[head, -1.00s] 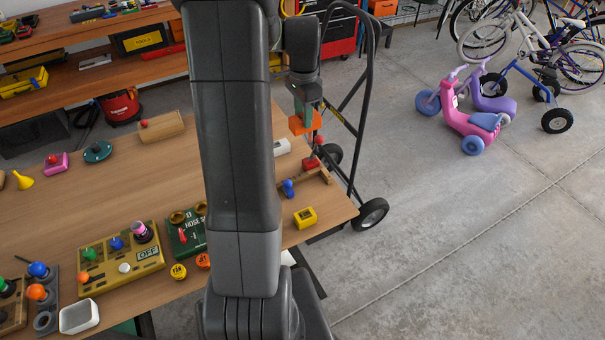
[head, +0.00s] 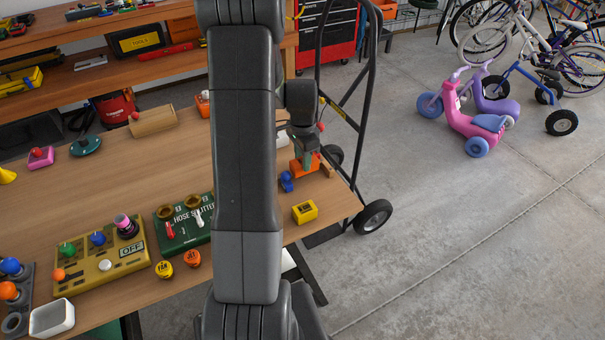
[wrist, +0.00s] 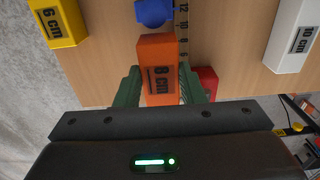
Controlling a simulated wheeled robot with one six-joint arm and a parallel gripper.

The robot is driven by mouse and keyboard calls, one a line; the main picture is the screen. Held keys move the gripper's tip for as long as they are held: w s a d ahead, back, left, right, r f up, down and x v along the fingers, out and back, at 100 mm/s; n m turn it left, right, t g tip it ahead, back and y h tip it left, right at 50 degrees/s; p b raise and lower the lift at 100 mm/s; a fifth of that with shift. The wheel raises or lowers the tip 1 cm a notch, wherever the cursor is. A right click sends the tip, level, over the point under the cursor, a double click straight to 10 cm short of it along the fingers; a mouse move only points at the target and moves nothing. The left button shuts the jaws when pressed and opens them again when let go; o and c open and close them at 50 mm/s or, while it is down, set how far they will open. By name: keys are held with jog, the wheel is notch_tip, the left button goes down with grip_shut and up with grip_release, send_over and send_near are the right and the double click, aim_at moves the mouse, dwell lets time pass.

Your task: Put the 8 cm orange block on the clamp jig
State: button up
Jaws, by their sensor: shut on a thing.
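The orange block (wrist: 158,52), marked 8 cm, is between the green fingers of my gripper (wrist: 160,90) in the wrist view. My gripper is shut on it. In the head view the orange block (head: 304,169) is at the clamp jig near the table's right end, below my gripper (head: 305,155). The jig shows a blue part (head: 287,181) at left and a wooden end (head: 327,168) at right. In the wrist view its ruler strip (wrist: 183,28), blue part (wrist: 153,12) and red part (wrist: 207,80) lie around the block. I cannot tell whether the block touches the jig.
The yellow 6 cm block (head: 305,212) stands in front of the jig. The white 10 cm block (wrist: 293,35) is on its other side. The green hose splitter box (head: 184,230) and yellow control panel (head: 100,262) are to the left. A hand truck (head: 372,130) stands beyond the table edge.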

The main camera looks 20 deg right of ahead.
jog(key=shift+f+b, duration=1.25)
jog(key=shift+f, duration=0.85)
jog(key=shift+f, duration=0.2)
jog(key=o, duration=1.1)
jog(key=shift+c, duration=0.2)
jog(key=shift+r, duration=0.1)
notch_tip(320, 180, up, 12)
jog(key=shift+r, duration=0.15)
